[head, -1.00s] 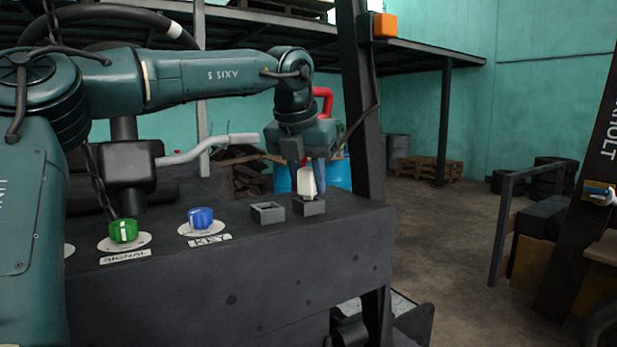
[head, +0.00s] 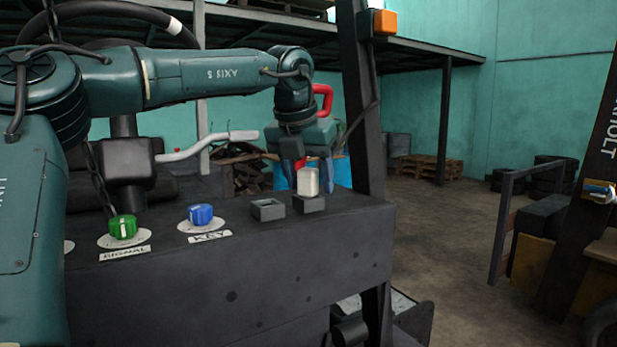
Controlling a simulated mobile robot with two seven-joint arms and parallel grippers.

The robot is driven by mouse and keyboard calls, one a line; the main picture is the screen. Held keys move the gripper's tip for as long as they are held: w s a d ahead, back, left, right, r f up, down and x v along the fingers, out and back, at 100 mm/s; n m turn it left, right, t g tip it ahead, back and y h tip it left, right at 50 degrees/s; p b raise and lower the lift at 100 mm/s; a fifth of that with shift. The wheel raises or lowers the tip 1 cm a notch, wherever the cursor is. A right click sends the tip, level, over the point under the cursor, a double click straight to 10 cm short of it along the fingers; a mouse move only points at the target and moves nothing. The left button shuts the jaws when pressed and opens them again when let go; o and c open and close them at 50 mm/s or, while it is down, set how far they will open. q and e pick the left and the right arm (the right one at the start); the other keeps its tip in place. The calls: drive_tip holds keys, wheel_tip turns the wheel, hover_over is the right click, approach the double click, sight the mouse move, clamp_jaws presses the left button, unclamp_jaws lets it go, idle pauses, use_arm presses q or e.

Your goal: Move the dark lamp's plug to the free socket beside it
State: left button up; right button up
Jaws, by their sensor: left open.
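A white plug (head: 308,182) stands roughly upright at the right-hand grey socket (head: 309,204) on the dark panel. Whether it is fully seated I cannot tell. The left-hand grey socket (head: 267,209) beside it is empty. My left gripper (head: 307,172) is open, its fingers apart on either side of the plug and partly behind it. Contact with the plug is not clear. An orange lamp (head: 384,22) sits high on the dark post, with a cable running down it. My right gripper is not in view.
A blue knob (head: 201,215) marked KEY and a green knob (head: 123,227) stand left of the sockets. A grey lever (head: 205,146) and a steering wheel are behind. The dark post (head: 362,110) rises close to the right of my gripper. Open floor lies farther right.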

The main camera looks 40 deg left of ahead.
use_arm(q)
drive_tip(key=v, duration=1.3)
